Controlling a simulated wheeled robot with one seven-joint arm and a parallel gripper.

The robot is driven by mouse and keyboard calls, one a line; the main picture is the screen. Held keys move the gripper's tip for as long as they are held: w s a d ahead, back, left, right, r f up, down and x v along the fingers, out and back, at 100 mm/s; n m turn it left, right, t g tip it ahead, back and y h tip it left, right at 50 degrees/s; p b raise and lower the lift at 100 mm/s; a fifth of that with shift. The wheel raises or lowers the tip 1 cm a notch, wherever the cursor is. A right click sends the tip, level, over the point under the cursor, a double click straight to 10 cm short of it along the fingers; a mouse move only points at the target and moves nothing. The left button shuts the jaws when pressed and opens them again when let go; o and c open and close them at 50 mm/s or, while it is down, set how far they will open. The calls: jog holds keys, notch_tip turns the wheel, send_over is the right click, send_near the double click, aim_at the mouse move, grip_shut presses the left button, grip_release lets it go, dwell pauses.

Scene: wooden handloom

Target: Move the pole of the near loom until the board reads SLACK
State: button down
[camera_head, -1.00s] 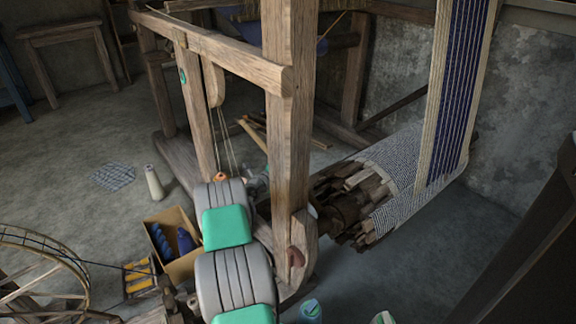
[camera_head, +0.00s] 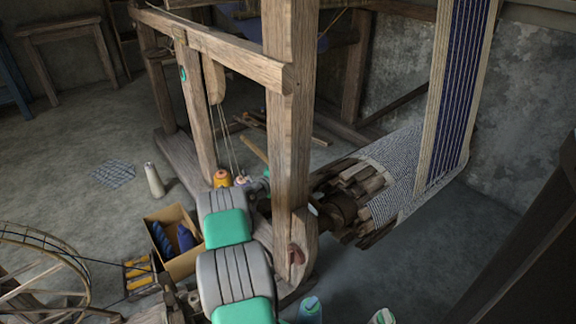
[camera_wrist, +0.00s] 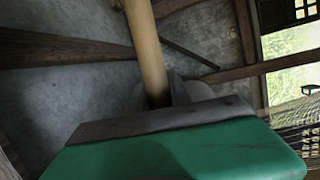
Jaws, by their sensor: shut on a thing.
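The near loom's thick post (camera_head: 288,110) stands in front of its cloth beam (camera_head: 342,208). A tan pole (camera_head: 254,149) slants down toward my gripper (camera_head: 262,183), which is mostly hidden behind my arm and the post in the head view. In the wrist view the pole (camera_wrist: 148,50) runs from the top edge down between the grey fingers of my gripper (camera_wrist: 165,95), which is shut on it. The pole's held end is hidden behind the dark plate and green housing of my gripper. I see no readable board in either view.
Striped warp (camera_head: 455,100) hangs at the right above a bundle of sticks (camera_head: 365,190). The left floor is partly clear.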

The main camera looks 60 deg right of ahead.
jog(key=c, duration=1.2)
grip_release()
jog(key=p+v, duration=0.3)
jog(key=v, duration=0.4)
jog(key=shift+a, duration=0.4)
jog(key=shift+r, duration=0.1)
